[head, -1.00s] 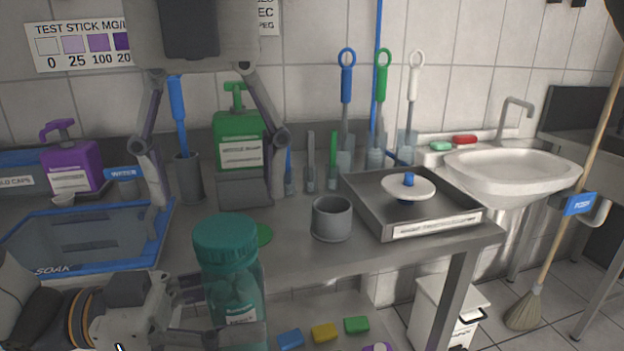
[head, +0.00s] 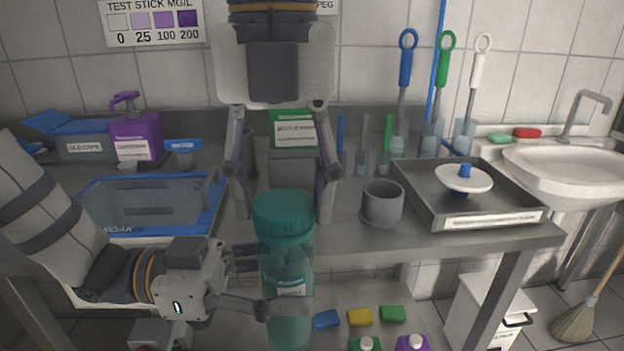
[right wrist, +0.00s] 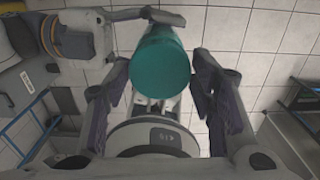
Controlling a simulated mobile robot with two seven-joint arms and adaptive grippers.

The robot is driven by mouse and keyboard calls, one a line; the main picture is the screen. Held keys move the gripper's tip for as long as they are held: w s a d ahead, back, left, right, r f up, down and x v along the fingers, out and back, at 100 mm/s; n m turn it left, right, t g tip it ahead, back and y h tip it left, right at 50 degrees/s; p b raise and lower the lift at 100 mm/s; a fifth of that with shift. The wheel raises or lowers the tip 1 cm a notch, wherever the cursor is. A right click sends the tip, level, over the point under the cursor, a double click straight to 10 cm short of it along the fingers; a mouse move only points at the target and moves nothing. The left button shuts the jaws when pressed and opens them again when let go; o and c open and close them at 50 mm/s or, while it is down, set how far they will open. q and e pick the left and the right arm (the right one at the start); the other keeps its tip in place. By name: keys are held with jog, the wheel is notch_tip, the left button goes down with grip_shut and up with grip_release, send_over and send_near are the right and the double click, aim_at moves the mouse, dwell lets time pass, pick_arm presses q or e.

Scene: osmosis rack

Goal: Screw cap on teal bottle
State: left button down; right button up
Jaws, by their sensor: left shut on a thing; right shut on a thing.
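The translucent teal bottle (head: 288,263) stands upright at the front edge of the counter, a label on its side. My left gripper (head: 282,279) comes in from the left and is shut on its body. The ribbed teal cap (head: 283,211) sits on the bottle's top; I cannot tell how tight it is. My right gripper (head: 282,217) points down from above, its two fingers on either side of the cap and shut on it. In the right wrist view the cap (right wrist: 160,62) lies between the fingers; its thread is hidden.
A grey cup (head: 382,204) and a tray (head: 470,217) with a white disc stand right of the bottle. A blue-rimmed soak basin (head: 150,232) lies left. A green dispenser (head: 292,128) stands behind my right gripper. Coloured blocks (head: 360,316) lie on the lower shelf.

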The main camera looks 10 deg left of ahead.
jog(key=m, duration=1.6)
jog(key=o, duration=1.3)
